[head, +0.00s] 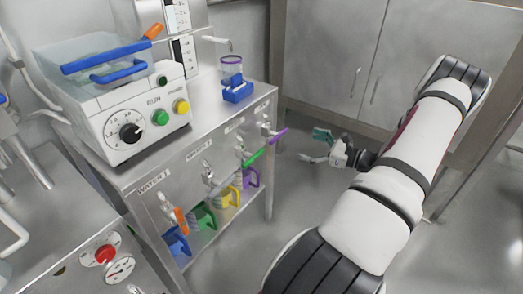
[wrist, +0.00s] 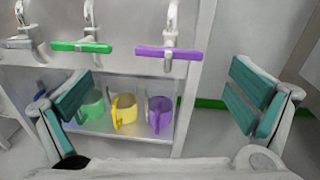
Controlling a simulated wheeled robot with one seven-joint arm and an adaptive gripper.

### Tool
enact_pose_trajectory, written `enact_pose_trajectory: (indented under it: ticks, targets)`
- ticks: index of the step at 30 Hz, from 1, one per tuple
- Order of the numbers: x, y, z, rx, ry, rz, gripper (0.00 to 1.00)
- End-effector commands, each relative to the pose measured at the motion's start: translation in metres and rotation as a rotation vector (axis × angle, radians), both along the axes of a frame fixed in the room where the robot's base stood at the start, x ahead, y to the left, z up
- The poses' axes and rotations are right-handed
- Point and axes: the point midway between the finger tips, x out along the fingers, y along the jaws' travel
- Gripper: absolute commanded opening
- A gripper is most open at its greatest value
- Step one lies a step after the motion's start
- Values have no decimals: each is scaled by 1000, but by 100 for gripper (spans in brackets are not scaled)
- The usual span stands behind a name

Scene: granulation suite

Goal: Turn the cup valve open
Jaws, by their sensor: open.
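A row of valves runs along the bench front, and I cannot read which label marks the cup valve. The purple handle (head: 277,135) is at the far end, the green handle (head: 253,158) beside it, and the orange handle (head: 181,221) at the near end. In the wrist view the purple handle (wrist: 168,53) and green handle (wrist: 82,47) both lie level across their taps. My gripper (head: 319,147) is open and empty, right of the purple handle and apart from it. In the wrist view its teal fingers (wrist: 160,100) stand wide apart, with the purple handle beyond and above them.
A shelf below the taps holds blue (head: 175,240), green (head: 203,216), yellow (head: 229,196) and purple (head: 251,177) mugs. A control box (head: 140,110) and a clear cup in a blue holder (head: 237,93) stand on the bench. Open floor lies right of the bench.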

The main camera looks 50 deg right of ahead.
Motion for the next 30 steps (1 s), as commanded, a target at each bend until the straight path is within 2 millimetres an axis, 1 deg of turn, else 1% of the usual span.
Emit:
enact_pose_trajectory:
  ticks: [1, 3, 5, 8, 11, 14, 24, 30]
  targets:
    - [-8, -9, -13, 22, -15, -41, 100]
    - [-14, -16, -20, 42, -30, -74, 100]
    - [-16, -19, -23, 51, -36, -89, 100]
    - [-11, -19, -23, 53, -39, -94, 100]
    - [1, -18, -23, 52, -39, -91, 100]
    - [19, -16, -23, 52, -38, -89, 100]
    - [85, -10, -24, 51, -37, -89, 100]
    - [110, -9, -23, 51, -36, -89, 100]
